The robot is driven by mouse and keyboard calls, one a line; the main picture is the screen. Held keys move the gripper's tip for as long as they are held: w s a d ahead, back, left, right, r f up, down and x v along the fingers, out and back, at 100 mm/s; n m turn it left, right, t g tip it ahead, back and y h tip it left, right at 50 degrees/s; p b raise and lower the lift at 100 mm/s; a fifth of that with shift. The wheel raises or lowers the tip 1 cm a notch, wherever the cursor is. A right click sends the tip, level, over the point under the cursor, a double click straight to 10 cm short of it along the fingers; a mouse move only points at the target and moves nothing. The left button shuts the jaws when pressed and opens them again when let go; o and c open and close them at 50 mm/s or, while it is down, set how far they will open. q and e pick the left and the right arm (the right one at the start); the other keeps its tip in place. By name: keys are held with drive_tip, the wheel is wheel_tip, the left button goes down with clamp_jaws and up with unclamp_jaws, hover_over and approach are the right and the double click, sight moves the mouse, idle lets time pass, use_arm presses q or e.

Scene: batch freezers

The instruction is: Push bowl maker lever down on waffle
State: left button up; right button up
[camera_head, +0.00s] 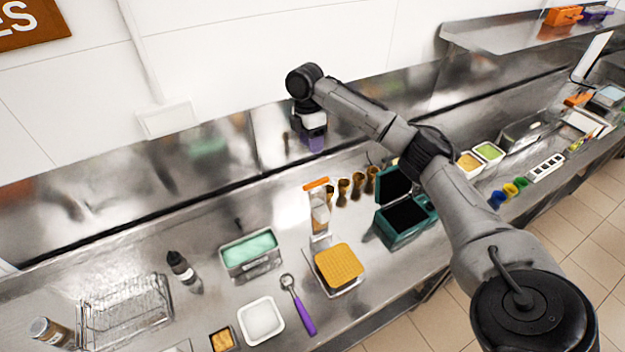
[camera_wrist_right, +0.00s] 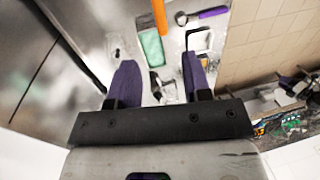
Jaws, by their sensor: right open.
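The bowl maker (camera_head: 320,222) stands upright on the steel counter, its lever topped by an orange handle (camera_head: 316,184). A square golden waffle (camera_head: 339,264) lies flat at its base, in front of the upright part. My right gripper (camera_head: 312,143) hangs fingers-down above and behind the lever, apart from it, near the back wall. In the right wrist view, its two purple fingers (camera_wrist_right: 160,75) are spread with nothing held. An orange bar, apparently the lever handle (camera_wrist_right: 158,30), shows beyond them. My left gripper is not in view.
A green tub (camera_head: 249,250), a purple-handled scoop (camera_head: 298,307) and a white tub (camera_head: 261,320) stand left of the bowl maker. Several cones (camera_head: 357,186) and an open dark-teal box (camera_head: 404,218) stand to its right. The steel back wall is close behind my right gripper.

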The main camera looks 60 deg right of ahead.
sight(315, 182)
drive_tip(key=f, duration=0.4)
drive_tip(key=s+f+p, duration=0.1)
drive_tip(key=f, duration=0.2)
drive_tip(key=a+f+p, duration=0.1)
drive_tip(key=f, duration=0.3)
drive_tip(key=shift+s+f, duration=0.35)
drive_tip(key=shift+s, duration=0.05)
drive_tip(key=shift+a+f, duration=0.1)
drive_tip(key=shift+f, duration=0.45)
drive_tip(key=shift+c, duration=0.3)
drive_tip(key=c, duration=0.8)
clamp_jaws()
